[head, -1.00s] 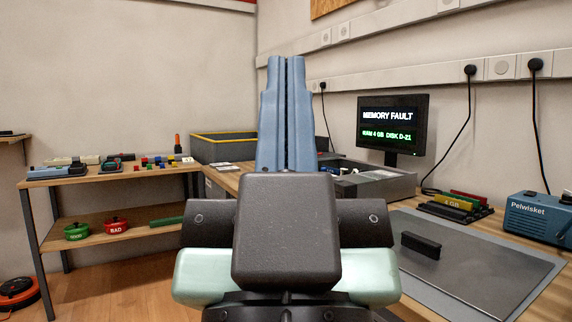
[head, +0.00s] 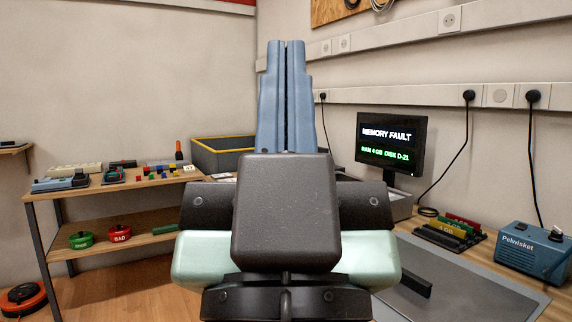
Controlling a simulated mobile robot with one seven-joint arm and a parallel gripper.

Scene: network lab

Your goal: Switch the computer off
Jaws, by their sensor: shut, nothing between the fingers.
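The monitor (head: 391,145) stands on the bench to the right and shows "MEMORY FAULT" and "RAM 4 GB DISK D-21". The grey computer case (head: 402,203) sits on the bench below it, mostly hidden behind my arm, so its power switch is not visible. My gripper (head: 285,45) points up in the middle of the view, its two blue fingers together with nothing between them. It is in front of the bench and apart from the case.
A grey mat (head: 455,284) with a black block (head: 410,282) covers the near bench. A rack of coloured modules (head: 452,230) and a blue Pelwisket box (head: 533,250) stand behind. A yellow-rimmed bin (head: 215,152) and a side shelf (head: 150,190) are at left.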

